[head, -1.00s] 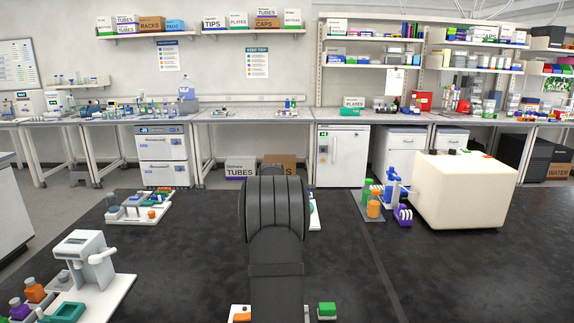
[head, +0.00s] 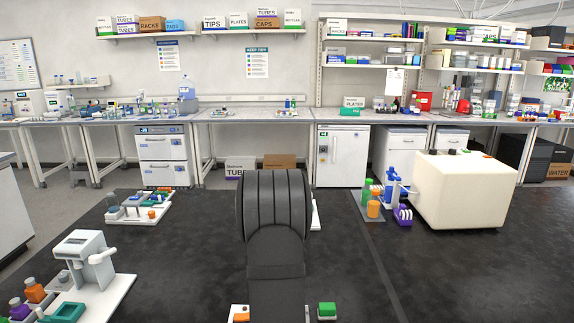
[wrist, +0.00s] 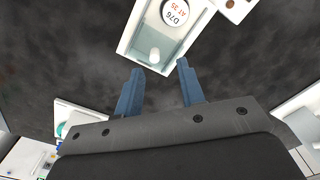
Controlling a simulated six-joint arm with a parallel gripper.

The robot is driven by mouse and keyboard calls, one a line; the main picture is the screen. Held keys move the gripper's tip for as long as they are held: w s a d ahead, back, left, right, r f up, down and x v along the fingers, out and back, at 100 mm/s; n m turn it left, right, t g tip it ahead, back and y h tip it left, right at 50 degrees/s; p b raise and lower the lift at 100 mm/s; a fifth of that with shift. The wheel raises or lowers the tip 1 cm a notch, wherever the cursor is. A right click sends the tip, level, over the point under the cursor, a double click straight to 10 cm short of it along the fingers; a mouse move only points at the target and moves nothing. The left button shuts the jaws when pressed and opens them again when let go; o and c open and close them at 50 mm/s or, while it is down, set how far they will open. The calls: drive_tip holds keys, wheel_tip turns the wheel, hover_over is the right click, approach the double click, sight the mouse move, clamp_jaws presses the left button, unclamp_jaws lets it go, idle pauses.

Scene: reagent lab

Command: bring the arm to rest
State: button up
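My gripper (wrist: 160,88) shows in the wrist view with its two blue fingers spread apart and nothing between them. It is above the dark bench top (wrist: 80,60). A white device (wrist: 133,42) with a round label reading "D76 AT 35" lies just beyond the fingertips, apart from them as far as I can tell. In the head view my dark arm stands upright in the middle and hides the gripper.
On the bench (head: 340,270) stand a cream box (head: 462,190) at right, a rack with green and orange bottles (head: 373,205) beside it, a white instrument (head: 85,260) at left front, and a tray of small items (head: 140,207) at left back. Bare bench lies between them.

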wheel_tip(320, 180, up, 10)
wheel_tip(320, 180, down, 12)
drive_tip(key=s+m, duration=0.2)
drive_tip(key=m, duration=0.7)
drive_tip(key=shift+s+r, duration=0.2)
drive_tip(key=shift+c, duration=0.3)
drive_tip(key=shift+r, duration=0.1)
drive_tip(key=c, duration=0.4)
drive_tip(key=shift+w+r+t, duration=0.15)
drive_tip(key=shift+r+t, duration=0.15)
drive_tip(key=shift+r, duration=0.05)
clamp_jaws()
drive_tip(key=shift+t, duration=0.8)
drive_tip(key=shift+w+f, duration=0.2)
drive_tip(key=shift+f, duration=1)
drive_tip(key=shift+w+f, duration=0.2)
drive_tip(key=shift+f, duration=0.95)
